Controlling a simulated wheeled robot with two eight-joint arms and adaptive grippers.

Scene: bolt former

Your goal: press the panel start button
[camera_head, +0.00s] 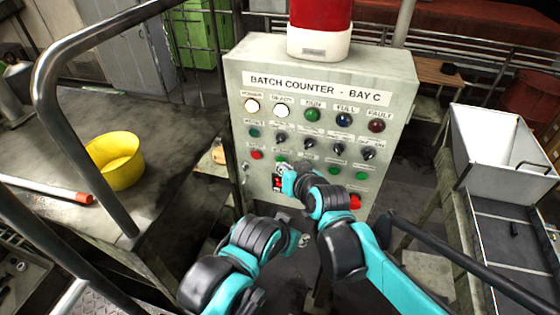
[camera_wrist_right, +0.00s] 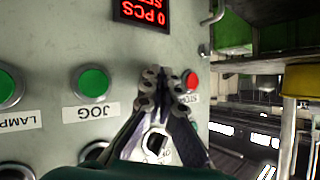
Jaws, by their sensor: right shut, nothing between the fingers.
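The grey-green control panel (camera_head: 372,98) headed "BATCH COUNTER - BAY C" stands in front of me. A green button (camera_head: 281,158) sits just above the red counter display, close to my right gripper (camera_head: 284,171); its label is unreadable here. In the right wrist view the picture is upside down. My right gripper (camera_wrist_right: 165,78) is shut and empty there, in front of the panel between the green JOG button (camera_wrist_right: 92,83) and the red STOP button (camera_wrist_right: 190,80). The fingers largely cover what lies between; contact cannot be told.
The red counter display (camera_wrist_right: 143,14) is close to the fingertips. A row of lamps and knobs fills the upper panel, and a red button (camera_head: 354,201) sits low right. A railing (camera_head: 48,90) and yellow bucket (camera_head: 116,161) are left; a white hopper (camera_head: 500,150) is right.

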